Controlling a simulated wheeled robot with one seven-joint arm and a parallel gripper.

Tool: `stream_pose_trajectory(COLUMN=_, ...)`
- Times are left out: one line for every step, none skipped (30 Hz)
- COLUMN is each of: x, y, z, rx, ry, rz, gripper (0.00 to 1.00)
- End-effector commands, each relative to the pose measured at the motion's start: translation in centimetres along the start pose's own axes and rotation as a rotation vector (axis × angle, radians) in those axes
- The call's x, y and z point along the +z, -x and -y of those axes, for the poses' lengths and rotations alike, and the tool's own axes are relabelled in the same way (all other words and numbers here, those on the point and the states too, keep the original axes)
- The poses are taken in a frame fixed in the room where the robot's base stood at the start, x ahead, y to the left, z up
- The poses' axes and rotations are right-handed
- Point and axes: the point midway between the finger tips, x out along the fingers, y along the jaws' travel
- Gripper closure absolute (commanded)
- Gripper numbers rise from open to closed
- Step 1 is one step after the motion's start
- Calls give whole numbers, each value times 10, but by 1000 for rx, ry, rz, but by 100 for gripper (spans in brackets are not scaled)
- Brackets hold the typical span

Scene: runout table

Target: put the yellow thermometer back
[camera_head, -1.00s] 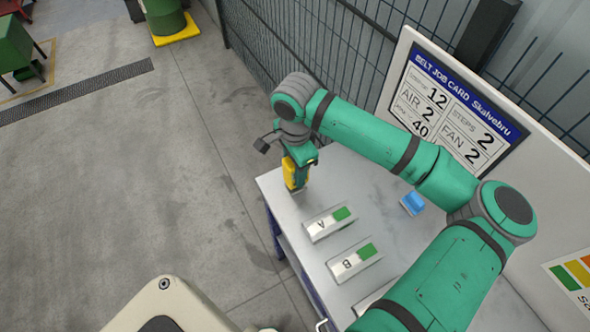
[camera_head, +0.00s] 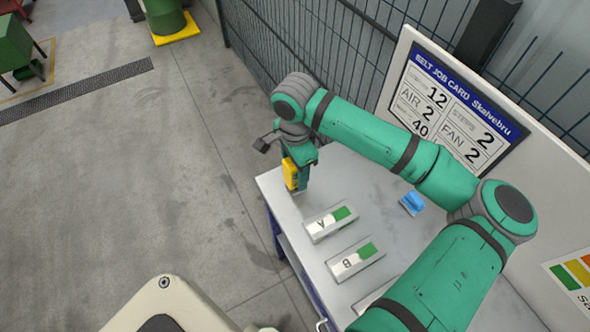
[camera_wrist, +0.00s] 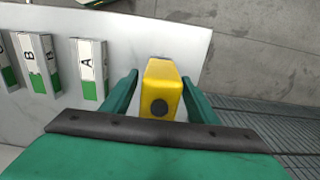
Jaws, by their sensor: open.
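The yellow thermometer (camera_head: 290,174) is at the far left corner of the table, under my gripper (camera_head: 298,182). In the wrist view the yellow thermometer (camera_wrist: 160,85) sits between the two green fingers of my gripper (camera_wrist: 160,92). The jaws are open, with a narrow gap beside the thermometer on each side. A dark round spot shows on its near face. The head view does not clearly show its base, so I cannot tell exactly how it meets the table.
The white table (camera_head: 290,215) carries a block marked A (camera_head: 330,222), a block marked B (camera_head: 355,258) and a blue item (camera_head: 412,203). A job card board (camera_head: 455,105) stands behind. The table edge is close to the thermometer; floor lies beyond.

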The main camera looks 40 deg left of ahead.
Motion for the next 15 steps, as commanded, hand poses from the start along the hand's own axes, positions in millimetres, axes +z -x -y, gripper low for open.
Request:
stream_pose_trajectory(x=0, y=6, z=1, rx=-3, ry=0, rz=0, gripper=46)
stream_pose_trajectory(x=0, y=11, z=1, rx=-4, ry=0, rz=0, gripper=46)
stream_pose_trajectory(x=0, y=18, z=1, rx=-2, ry=1, rz=0, gripper=46)
stream_pose_trajectory(x=0, y=24, z=1, rx=-3, ry=1, rz=0, gripper=46)
stream_pose_trajectory(x=0, y=30, z=1, rx=-4, ry=1, rz=0, gripper=46)
stream_pose_trajectory(x=0, y=38, z=1, rx=-3, ry=1, rz=0, gripper=46)
stream_pose_trajectory(x=0, y=44, z=1, rx=-4, ry=1, rz=0, gripper=46)
stream_pose_trajectory(x=0, y=51, z=1, rx=-4, ry=0, rz=-1, gripper=46)
stream_pose_trajectory(x=0, y=59, z=1, rx=-3, ry=0, rz=-1, gripper=46)
stream_pose_trajectory(x=0, y=66, z=1, rx=-3, ry=0, rz=-1, gripper=46)
stream_pose_trajectory(x=0, y=71, z=1, rx=-3, ry=0, rz=-1, gripper=46)
stream_pose_trajectory(x=0, y=79, z=1, rx=-4, ry=0, rz=-1, gripper=46)
stream_pose_trajectory(x=0, y=84, z=1, rx=-2, ry=1, rz=0, gripper=46)
stream_pose_trajectory(x=0, y=89, z=1, rx=-2, ry=1, rz=-1, gripper=46)
stream_pose_trajectory(x=0, y=95, z=1, rx=-3, ry=1, rz=0, gripper=46)
